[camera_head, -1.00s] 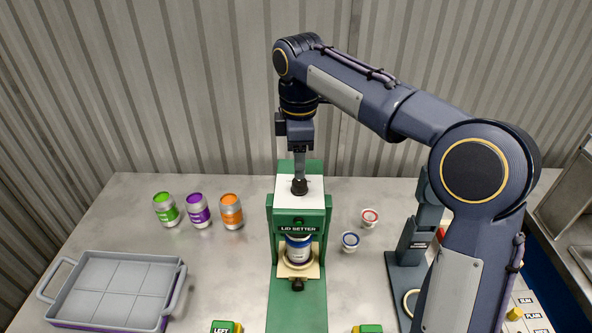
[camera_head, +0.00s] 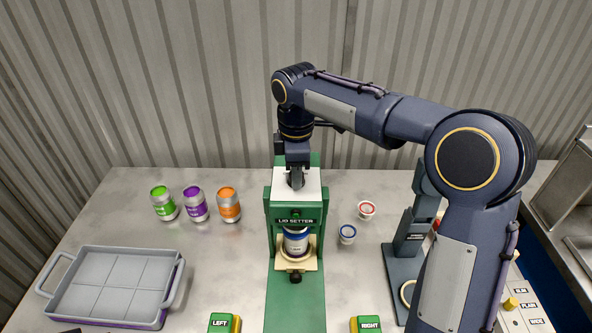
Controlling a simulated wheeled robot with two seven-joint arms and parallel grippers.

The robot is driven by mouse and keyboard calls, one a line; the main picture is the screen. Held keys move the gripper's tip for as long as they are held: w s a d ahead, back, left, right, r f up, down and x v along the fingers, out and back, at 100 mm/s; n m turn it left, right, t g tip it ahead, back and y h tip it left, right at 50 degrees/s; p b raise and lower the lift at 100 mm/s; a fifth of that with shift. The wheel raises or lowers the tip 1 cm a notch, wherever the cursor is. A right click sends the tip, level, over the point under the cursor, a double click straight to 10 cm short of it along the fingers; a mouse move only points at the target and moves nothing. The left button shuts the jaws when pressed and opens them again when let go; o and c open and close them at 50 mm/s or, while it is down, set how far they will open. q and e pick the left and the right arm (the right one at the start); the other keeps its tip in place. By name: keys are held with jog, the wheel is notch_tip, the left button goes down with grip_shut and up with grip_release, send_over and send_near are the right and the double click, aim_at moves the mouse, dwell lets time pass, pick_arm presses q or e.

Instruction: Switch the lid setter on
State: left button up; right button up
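The lid setter (camera_head: 310,240) is a green press in the middle of the table, with a white top plate and its name on the front. A can with a blue and white label (camera_head: 296,242) stands upright inside it on a pale seat. My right gripper (camera_head: 296,180) points straight down at the white top plate, over the spot where a black knob showed before. The knob is now mostly hidden, and I cannot tell whether the fingers are open or shut on it. A small green lamp (camera_head: 296,215) shows above the name plate. My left gripper is not in view.
Green, purple and orange cans (camera_head: 196,204) stand at the back left. A grey tray (camera_head: 180,285) lies at the front left. LEFT (camera_head: 219,323) and RIGHT (camera_head: 368,324) blocks sit at the front. Two small tubs (camera_head: 347,233) and a dark stand (camera_head: 390,262) are right of the setter.

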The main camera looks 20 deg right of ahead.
jog(key=shift+c, duration=1.3)
jog(key=shift+r+m+p, duration=0.1)
jog(key=shift+m+p, duration=0.5)
jog(key=shift+m, duration=0.5)
jog(key=m+p, duration=0.1)
jog(key=m, duration=0.1)
jog(key=shift+m, duration=0.3)
jog(key=m+p, duration=0.1)
jog(key=m, duration=0.2)
jog(key=shift+m, duration=0.3)
jog(key=shift+m+p, duration=0.35)
jog(key=shift+m, duration=1.25)
jog(key=shift+w+m, duration=0.1)
jog(key=shift+m, duration=0.2)
